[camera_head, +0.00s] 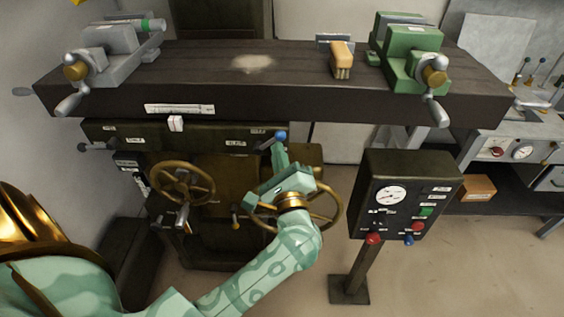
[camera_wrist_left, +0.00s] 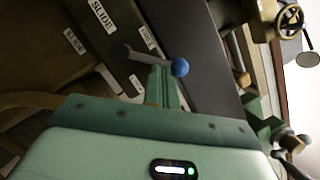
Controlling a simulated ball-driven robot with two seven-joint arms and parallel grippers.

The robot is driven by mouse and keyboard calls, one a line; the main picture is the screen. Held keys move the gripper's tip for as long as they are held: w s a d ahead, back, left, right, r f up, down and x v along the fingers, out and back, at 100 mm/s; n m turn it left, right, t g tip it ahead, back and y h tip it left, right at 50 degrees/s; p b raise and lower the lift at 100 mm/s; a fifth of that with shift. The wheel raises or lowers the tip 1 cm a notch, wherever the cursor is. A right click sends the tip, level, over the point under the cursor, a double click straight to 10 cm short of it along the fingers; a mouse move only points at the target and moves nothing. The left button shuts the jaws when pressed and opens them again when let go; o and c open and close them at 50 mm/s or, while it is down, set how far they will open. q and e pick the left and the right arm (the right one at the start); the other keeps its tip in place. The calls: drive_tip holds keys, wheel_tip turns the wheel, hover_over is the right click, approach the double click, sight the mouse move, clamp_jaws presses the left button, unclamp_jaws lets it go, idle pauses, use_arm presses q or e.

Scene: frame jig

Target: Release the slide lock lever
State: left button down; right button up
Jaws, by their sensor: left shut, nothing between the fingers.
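The slide lock lever is a short dark arm with a blue ball knob (camera_head: 280,136) at the right end of the bench's dark front rail. In the left wrist view the lever's blue knob (camera_wrist_left: 180,68) lies just beyond the fingertips, its grey arm running left to a pivot near labels reading "SLIDE". My left gripper (camera_head: 279,153) is shut and empty, right below the knob. In the wrist view the shut fingers (camera_wrist_left: 162,78) overlap the lever's line beside the knob; I cannot tell whether they touch it. My right gripper is not in view.
Two brass handwheels (camera_head: 182,182) sit under the rail, one partly behind my left arm. A control box (camera_head: 405,200) on a post stands to the right. The bench (camera_head: 200,75) above carries a grey vise (camera_head: 108,48), a green vise (camera_head: 408,45) and a brush (camera_head: 342,55).

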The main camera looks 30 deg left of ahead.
use_arm(q)
drive_tip(key=n, duration=0.1)
drive_tip(key=n+g+b, duration=0.1)
drive_tip(key=r+n, duration=0.1)
drive_tip(key=n, duration=0.1)
drive_tip(key=shift+s+a+g+b, duration=0.2)
drive_tip(key=shift+a+g+b, duration=0.1)
drive_tip(key=shift+a+b, duration=0.1)
drive_tip(key=shift+s+a+r+n+g+b, duration=0.2)
drive_tip(key=shift+r+n+b, duration=0.1)
drive_tip(key=shift+n, duration=0.3)
drive_tip(key=shift+s+a+r+n+g+b, duration=0.1)
drive_tip(key=shift+a+r+n+b, duration=0.15)
drive_tip(key=shift+n, duration=0.35)
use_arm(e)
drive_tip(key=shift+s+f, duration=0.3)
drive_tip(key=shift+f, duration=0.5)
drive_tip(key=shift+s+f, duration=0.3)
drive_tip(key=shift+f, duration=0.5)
use_arm(q)
drive_tip(key=shift+d, duration=0.1)
